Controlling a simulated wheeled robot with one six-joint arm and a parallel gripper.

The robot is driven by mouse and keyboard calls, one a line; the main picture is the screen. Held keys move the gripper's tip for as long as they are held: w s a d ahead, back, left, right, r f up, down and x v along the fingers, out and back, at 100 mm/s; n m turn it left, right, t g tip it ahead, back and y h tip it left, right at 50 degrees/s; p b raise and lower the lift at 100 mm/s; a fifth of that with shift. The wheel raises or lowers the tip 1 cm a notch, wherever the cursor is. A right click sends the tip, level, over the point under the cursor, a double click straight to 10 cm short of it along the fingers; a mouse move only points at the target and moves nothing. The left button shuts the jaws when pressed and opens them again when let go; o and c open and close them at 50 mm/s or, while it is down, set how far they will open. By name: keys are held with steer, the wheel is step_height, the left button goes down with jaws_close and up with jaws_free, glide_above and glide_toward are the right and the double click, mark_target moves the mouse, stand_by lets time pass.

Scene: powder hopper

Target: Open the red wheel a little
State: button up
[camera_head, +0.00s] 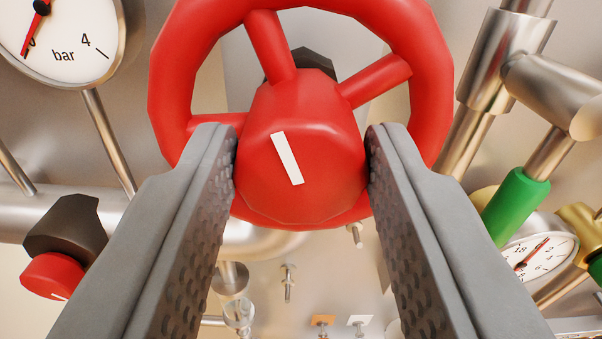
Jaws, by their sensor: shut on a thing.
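The red wheel (432,75) fills the upper middle of the view, with a thick rim, spokes and a large red hub (330,165). A white mark on the hub leans, its upper end to the left. My gripper (301,150) comes in from below, with one grey textured finger on each side of the hub. The fingers are shut on the hub. The lower rim is largely hidden behind the hub and fingers.
A bar gauge (60,35) is at the upper left. A small red knob (52,277) sits at the lower left. Metal pipes, a green-sleeved handle (516,207) and another gauge (540,256) are at the right. Small fittings (288,282) show below the wheel.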

steer(key=shift+a+n, duration=0.1)
steer(key=shift+n, duration=1.8)
steer(key=o, duration=1)
steer(key=shift+s, duration=0.1)
steer(key=s, duration=1.7)
steer(key=shift+s, duration=0.1)
